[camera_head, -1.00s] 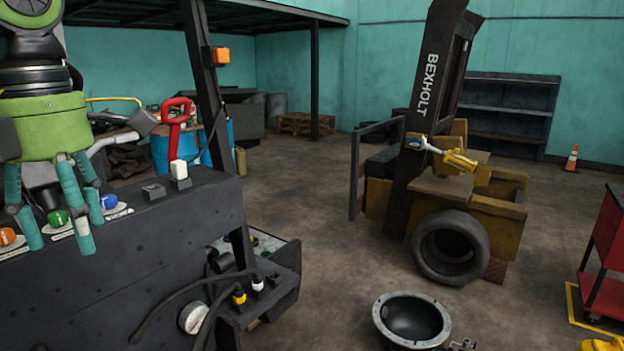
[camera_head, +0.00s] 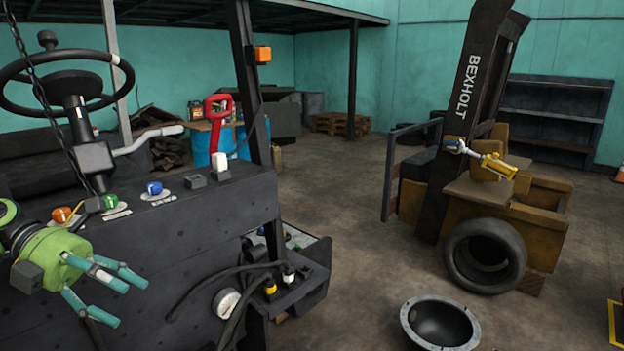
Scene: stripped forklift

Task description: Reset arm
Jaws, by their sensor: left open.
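My left gripper (camera_head: 112,295) is at the lower left of the head view. It has a green body and teal fingers. The fingers are spread apart and empty, pointing right and down. It is in front of the dark side of the stripped forklift's console (camera_head: 190,240), below the row of knobs. The knobs on top are orange (camera_head: 62,214), green (camera_head: 110,201) and blue (camera_head: 154,188); the gripper appears apart from them. My right gripper is not in view.
A steering wheel (camera_head: 60,58) stands behind the console at left. A red handle (camera_head: 217,108) rises by the forklift post. A grey bowl-shaped part (camera_head: 440,322) lies on the floor. The floor between is open.

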